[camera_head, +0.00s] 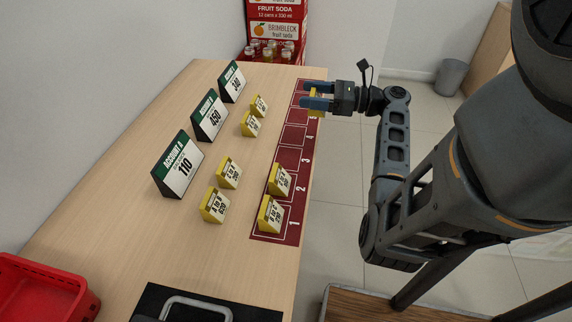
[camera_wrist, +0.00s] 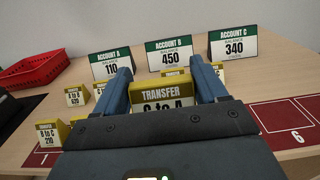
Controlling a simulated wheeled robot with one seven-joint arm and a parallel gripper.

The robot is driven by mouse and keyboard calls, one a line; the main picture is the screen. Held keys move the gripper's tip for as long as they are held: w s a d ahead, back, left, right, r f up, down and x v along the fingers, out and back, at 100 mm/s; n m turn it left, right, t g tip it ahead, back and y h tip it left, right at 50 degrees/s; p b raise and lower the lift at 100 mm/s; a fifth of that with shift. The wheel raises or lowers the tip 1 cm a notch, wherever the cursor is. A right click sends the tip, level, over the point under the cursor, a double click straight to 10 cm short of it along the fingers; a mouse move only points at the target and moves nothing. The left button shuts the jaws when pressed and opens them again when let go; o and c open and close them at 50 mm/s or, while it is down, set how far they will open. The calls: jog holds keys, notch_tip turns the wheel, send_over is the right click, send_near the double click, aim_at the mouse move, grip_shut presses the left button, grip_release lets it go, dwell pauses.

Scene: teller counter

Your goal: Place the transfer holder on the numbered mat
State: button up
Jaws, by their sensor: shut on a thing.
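The numbered mat (camera_head: 295,139) is a dark red strip of outlined spaces along the counter's right edge; it also shows in the wrist view (camera_wrist: 276,116). My gripper (camera_head: 306,97) is at the mat's far end, around spaces 5 and 6. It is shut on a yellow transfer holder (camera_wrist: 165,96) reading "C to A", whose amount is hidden. The held holder's yellow edge (camera_head: 317,104) shows in the head view. Whether its base touches the mat is unclear. Two yellow holders stand on space 1 (camera_head: 270,215) and space 2 (camera_head: 279,180).
Several yellow holders, including a near one (camera_head: 214,206) and a far one (camera_head: 259,106), stand left of the mat. Account signs A (camera_head: 177,165), B (camera_head: 210,116) and C (camera_head: 232,82) stand behind them. A red tray (camera_head: 45,292) and a black case (camera_head: 245,312) are at the near end.

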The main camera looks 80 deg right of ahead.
jog(key=w+a+f, duration=0.2)
jog(key=a, duration=0.1)
jog(key=w+a+f, duration=0.2)
jog(key=a, duration=0.1)
jog(key=w+a+f, duration=0.1)
jog(key=a+f, duration=0.1)
jog(key=a, duration=0.1)
jog(key=shift+w+f, duration=0.25)
jog(key=shift+w, duration=0.15)
jog(key=shift+f, duration=2)
jog(key=shift+a+f, duration=0.1)
jog(key=shift+f, duration=0.1)
jog(key=o, duration=1)
jog(key=shift+o, duration=0.2)
jog(key=shift+r, duration=0.1)
jog(key=shift+r, duration=0.1)
jog(key=s+d, duration=0.1)
jog(key=s, duration=1.1)
jog(key=shift+b, duration=0.35)
